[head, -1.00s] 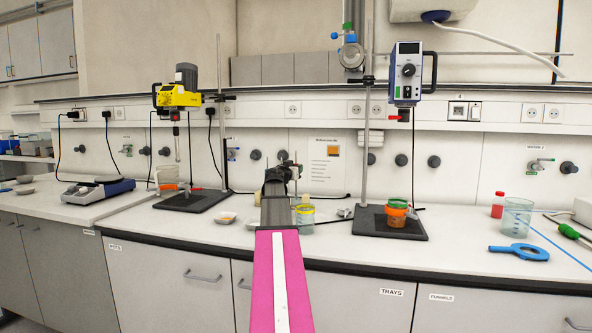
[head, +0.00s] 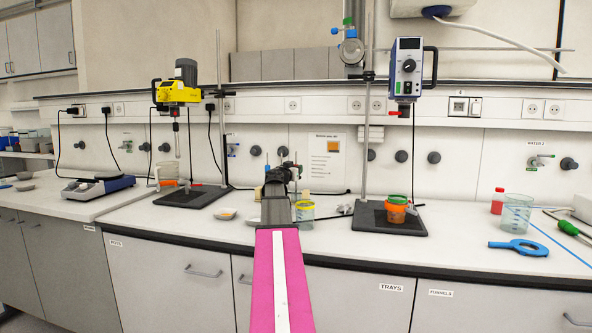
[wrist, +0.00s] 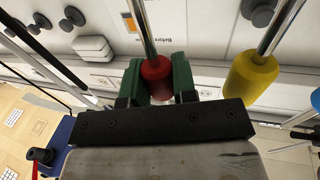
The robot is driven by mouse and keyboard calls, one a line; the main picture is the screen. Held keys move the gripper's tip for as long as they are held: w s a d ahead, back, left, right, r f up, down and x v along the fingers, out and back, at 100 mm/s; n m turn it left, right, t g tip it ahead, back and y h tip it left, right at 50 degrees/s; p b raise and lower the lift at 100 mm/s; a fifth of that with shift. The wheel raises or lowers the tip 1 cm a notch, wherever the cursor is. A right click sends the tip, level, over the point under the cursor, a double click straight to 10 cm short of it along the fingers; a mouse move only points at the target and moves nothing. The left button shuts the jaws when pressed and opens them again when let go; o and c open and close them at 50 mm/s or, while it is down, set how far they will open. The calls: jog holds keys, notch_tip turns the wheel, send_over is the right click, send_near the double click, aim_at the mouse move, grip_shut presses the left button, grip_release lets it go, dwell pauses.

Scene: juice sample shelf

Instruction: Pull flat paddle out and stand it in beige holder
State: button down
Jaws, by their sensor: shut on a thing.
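My gripper (head: 281,176) is at the end of my pink arm, over the middle of the bench near the back wall. In the wrist view its green jaws (wrist: 157,82) are shut on the red handle (wrist: 155,70) of a tool with a thin metal shaft. The flat end of this tool is out of sight, so I cannot tell if it is the flat paddle. A yellow-handled tool (wrist: 250,78) stands apart to the right of the jaws. A small beige piece (head: 258,193) shows just left of my gripper. It may be part of the beige holder, mostly hidden behind my arm.
A yellow-rimmed beaker (head: 304,213) stands close to the right of my arm. An orange cup (head: 397,209) stands on the right stand's black base (head: 375,222). A yellow stirrer motor (head: 178,93) is on the left stand.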

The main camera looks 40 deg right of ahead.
jog(key=shift+f, duration=0.25)
jog(key=c, duration=0.8)
grip_release()
jog(key=shift+r, duration=0.1)
